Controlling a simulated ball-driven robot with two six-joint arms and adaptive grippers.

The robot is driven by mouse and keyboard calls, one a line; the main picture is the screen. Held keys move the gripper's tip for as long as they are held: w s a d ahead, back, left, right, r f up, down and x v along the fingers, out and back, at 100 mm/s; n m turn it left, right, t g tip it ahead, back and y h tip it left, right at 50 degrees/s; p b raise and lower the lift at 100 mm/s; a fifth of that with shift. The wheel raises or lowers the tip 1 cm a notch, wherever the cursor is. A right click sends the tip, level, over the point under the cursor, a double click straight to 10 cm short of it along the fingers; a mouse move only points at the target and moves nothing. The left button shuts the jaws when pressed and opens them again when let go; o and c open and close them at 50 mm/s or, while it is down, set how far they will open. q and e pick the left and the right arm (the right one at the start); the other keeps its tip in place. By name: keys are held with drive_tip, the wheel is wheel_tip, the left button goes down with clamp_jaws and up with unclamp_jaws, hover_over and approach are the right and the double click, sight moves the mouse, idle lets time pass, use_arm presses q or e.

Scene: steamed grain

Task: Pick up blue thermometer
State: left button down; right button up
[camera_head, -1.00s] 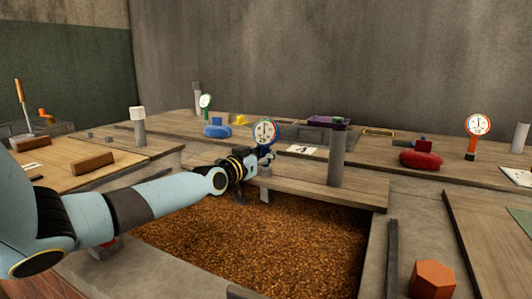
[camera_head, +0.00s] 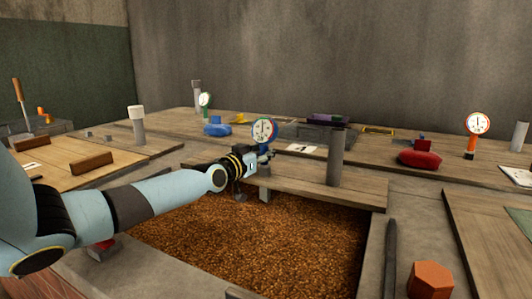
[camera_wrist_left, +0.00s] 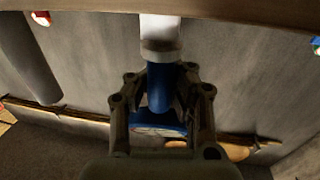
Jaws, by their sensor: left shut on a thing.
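The blue thermometer (camera_head: 264,131) has a round white dial with a blue rim and stands upright at the far side of the grain pit. My left gripper (camera_head: 264,153) is just under the dial, shut on the thermometer's blue stem. In the left wrist view the blue stem (camera_wrist_left: 160,88) sits between the two fingers of my left gripper (camera_wrist_left: 162,104), and the dial is mostly hidden behind them. My right gripper is not in view.
A grey post (camera_head: 336,158) stands on the plank right of my gripper. An orange thermometer (camera_head: 477,124) and a red cushion-like thing (camera_head: 419,159) are farther right. A green thermometer (camera_head: 204,101) and a blue lump (camera_head: 217,130) are behind left. The brown grain (camera_head: 270,235) lies open in front.

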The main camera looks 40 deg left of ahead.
sight(265, 119)
use_arm(q)
wheel_tip(265, 119, up, 2)
drive_tip(key=shift+r+p, duration=0.2)
drive_tip(key=shift+p, duration=0.5)
wheel_tip(265, 119, up, 8)
drive_tip(key=p, duration=0.6)
drive_tip(key=shift+f, duration=0.2)
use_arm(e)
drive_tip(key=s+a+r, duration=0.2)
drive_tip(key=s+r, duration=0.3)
use_arm(q)
wheel_tip(265, 119, up, 18)
drive_tip(key=p, duration=1.6)
drive_tip(key=shift+f, duration=0.25)
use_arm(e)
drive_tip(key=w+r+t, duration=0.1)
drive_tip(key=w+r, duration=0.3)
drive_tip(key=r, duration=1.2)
use_arm(q)
drive_tip(key=shift+s, duration=0.1)
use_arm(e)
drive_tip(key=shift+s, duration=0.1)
